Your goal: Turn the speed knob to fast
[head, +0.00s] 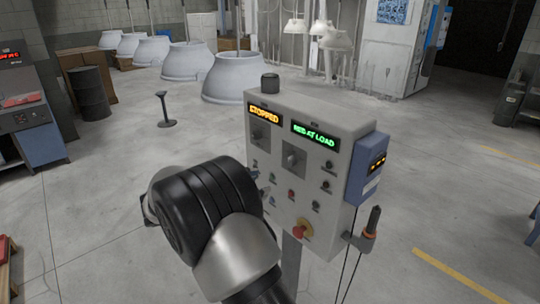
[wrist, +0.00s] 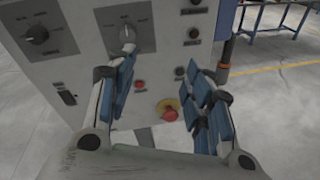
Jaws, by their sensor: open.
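The right knob (head: 293,157) has a grey raised handle, also seen in the wrist view (wrist: 127,35). The plate labels are too small to read, so I cannot tell which is the speed knob. My gripper (wrist: 161,66) is open and empty in front of the panel. The right knob is beyond its left fingertip; contact cannot be told. In the head view my arm hides most of the gripper.
Displays read STOPPED (head: 264,115) and a partly legible green line (head: 314,135). A red emergency button (head: 303,229) and several small buttons sit below the knobs. A blue unit (head: 368,168) and a hanging pendant (head: 370,222) are on the right side. Open floor surrounds the box.

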